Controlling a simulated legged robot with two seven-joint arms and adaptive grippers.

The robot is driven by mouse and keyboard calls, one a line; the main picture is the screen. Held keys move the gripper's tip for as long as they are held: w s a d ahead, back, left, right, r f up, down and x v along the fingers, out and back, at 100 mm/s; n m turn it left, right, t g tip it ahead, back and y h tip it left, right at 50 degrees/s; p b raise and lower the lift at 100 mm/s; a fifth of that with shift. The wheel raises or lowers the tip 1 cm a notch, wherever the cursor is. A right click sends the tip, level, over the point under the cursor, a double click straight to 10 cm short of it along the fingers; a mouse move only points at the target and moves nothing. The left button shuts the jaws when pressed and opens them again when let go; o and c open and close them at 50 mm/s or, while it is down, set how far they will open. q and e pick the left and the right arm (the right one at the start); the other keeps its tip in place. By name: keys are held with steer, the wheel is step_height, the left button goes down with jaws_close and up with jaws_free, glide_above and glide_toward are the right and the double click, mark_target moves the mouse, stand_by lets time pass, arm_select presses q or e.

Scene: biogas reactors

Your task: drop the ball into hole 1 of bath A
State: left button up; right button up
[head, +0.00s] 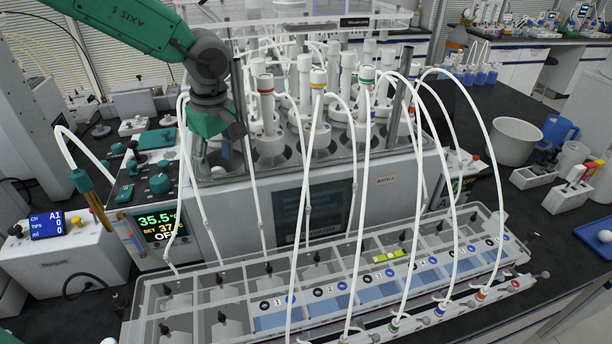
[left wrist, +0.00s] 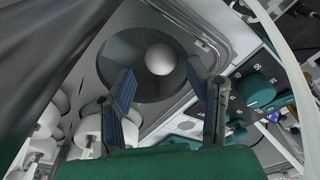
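My left gripper (head: 222,148) is over the front left corner of bath A, pointing down. In the left wrist view, the two fingers of my left gripper (left wrist: 170,80) are spread apart with nothing between their pads. Beyond the fingertips, a pale ball (left wrist: 160,59) shows inside the dark round hole (left wrist: 122,62) in the bath top, apart from both fingers. I cannot tell how deep it sits or read a hole number. Bath A (head: 390,200) carries its label on the front panel. My right gripper is not in view.
Several bottles with coloured rings (head: 264,110) and white tubes stand in the bath, right of my gripper. A clear compartment rack (head: 200,295) runs along the front. A control unit (head: 160,225) stands left. Another white ball (head: 604,236) lies at the right edge.

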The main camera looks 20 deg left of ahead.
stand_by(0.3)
arm_select(q)
step_height(320, 180, up, 12)
steer(key=d, duration=0.1)
steer(key=shift+d+f, duration=0.15)
steer(key=shift+w, duration=0.1)
stand_by(0.5)
